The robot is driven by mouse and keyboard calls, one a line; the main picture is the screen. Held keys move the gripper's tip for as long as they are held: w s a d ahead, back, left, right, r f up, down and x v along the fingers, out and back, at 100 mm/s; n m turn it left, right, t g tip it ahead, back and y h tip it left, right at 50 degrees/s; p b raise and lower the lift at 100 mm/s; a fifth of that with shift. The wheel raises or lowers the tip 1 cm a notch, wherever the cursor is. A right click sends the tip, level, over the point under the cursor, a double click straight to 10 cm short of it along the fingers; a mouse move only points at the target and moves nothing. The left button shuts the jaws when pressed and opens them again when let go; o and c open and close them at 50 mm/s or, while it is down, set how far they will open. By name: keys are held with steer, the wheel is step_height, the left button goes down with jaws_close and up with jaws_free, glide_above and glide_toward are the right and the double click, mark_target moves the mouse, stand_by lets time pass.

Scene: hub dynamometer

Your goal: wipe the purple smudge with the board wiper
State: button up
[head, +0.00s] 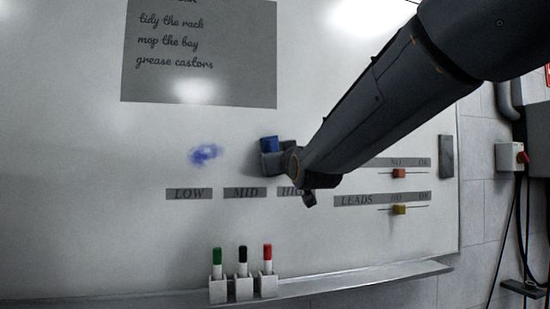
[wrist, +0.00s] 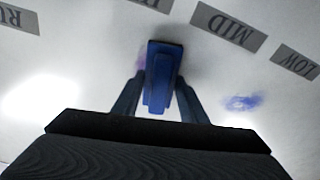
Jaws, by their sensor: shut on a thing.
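The board wiper (head: 269,144) is blue and is held in my gripper (head: 274,158), in front of the whiteboard above the strip of labels. In the wrist view the wiper (wrist: 163,75) sits between the two fingers of my gripper (wrist: 160,92), which are shut on it. A faint purple patch (wrist: 141,60) shows at the wiper's left edge in the wrist view; the wiper may hide more of it. A separate blue-violet smudge (head: 205,154) lies left of the wiper in the head view. I cannot tell whether the wiper touches the board.
The whiteboard (head: 80,200) is otherwise largely open on the left. A grey note (head: 200,85) is above. Below are LOW (head: 189,194) and MID (head: 244,193) labels and a ledge (head: 350,279). Green, black and red markers stand in holders (head: 243,288). Two sliders (head: 399,210) are at right.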

steer(key=shift+r+b+v, duration=0.15)
steer(key=shift+b+v, duration=0.05)
steer(key=shift+v, duration=1.15)
steer(key=shift+r+b+v, duration=0.2)
steer(key=shift+v, duration=1.15)
steer(key=shift+s+d, duration=0.1)
steer(key=v, duration=0.2)
steer(key=shift+s+d+r, duration=0.1)
steer(key=shift+s+r, duration=0.05)
steer(key=shift+s, duration=0.3)
steer(key=b+x, duration=0.2)
steer(key=x, duration=0.4)
steer(key=shift+w+f, duration=0.45)
steer(key=shift+f, duration=0.2)
steer(key=shift+x, duration=1.1)
steer(key=shift+f, duration=0.2)
